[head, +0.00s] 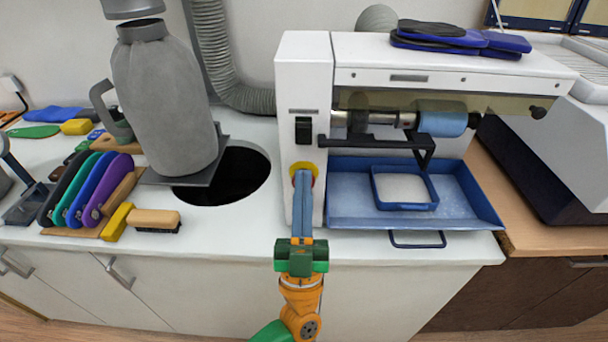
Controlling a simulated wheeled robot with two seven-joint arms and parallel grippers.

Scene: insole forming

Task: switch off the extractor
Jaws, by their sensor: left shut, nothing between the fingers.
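The white machine (305,75) stands in the middle of the counter, with a grey hose (212,45) behind it. Its front column carries a black switch (303,130) and, below that, a round yellow-and-red button (303,165). My left gripper (303,178) comes up from the bottom of the head view. Its blue-grey fingers are shut and empty, with the tips in front of the button and covering much of it. I cannot tell whether they touch it. The switch is uncovered, but its position is too small to read. My right gripper is not in view.
A blue tray (345,205) holding a smaller tray of white material sits right of the column. A grey bag (165,95) stands by a dark round hole (240,178) on the left. Coloured insoles (92,195) and a brush (153,219) lie further left.

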